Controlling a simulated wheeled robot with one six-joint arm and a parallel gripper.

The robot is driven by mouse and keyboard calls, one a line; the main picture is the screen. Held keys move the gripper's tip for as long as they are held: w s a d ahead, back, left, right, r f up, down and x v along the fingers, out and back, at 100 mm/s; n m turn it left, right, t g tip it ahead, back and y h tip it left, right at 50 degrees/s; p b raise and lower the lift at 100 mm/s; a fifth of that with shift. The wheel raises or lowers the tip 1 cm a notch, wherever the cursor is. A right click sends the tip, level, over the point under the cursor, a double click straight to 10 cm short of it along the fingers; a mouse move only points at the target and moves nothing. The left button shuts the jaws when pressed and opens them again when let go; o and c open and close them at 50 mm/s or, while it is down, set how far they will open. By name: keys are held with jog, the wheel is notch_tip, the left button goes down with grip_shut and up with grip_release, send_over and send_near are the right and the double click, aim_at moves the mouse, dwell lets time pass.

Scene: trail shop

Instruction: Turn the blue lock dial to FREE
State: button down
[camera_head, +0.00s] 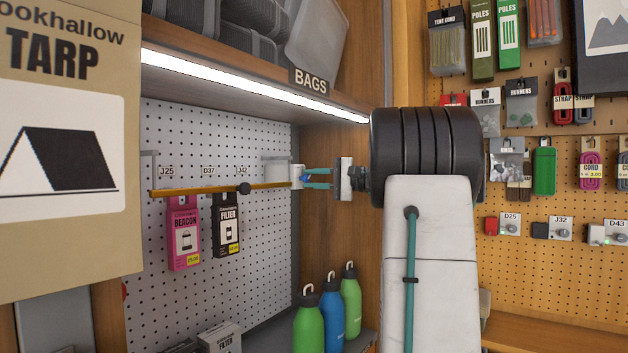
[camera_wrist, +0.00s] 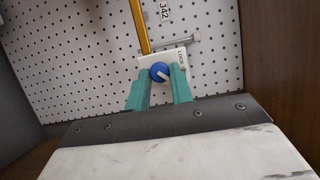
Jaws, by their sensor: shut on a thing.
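In the head view the dial (camera_head: 306,178) shows as a small blue spot, mostly hidden by the fingers. My gripper (camera_wrist: 160,82) has its teal fingertips closed on the dial from both sides. It also shows in the head view (camera_head: 312,178), reaching left to the rail's end.
The yellow rail (camera_head: 220,190) carries a pink BEACON box (camera_head: 184,233) and a black FILTER box (camera_head: 227,226). Green and blue bottles (camera_head: 331,310) stand below my gripper. A wooden side wall (camera_head: 335,235) stands close behind, and the lit BAGS shelf (camera_head: 250,85) is above.

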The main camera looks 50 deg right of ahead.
jog(key=c, duration=1.3)
grip_release()
jog(key=shift+o, duration=0.2)
jog(key=v, duration=0.7)
jog(key=shift+s+d, duration=0.2)
jog(key=shift+s, duration=0.15)
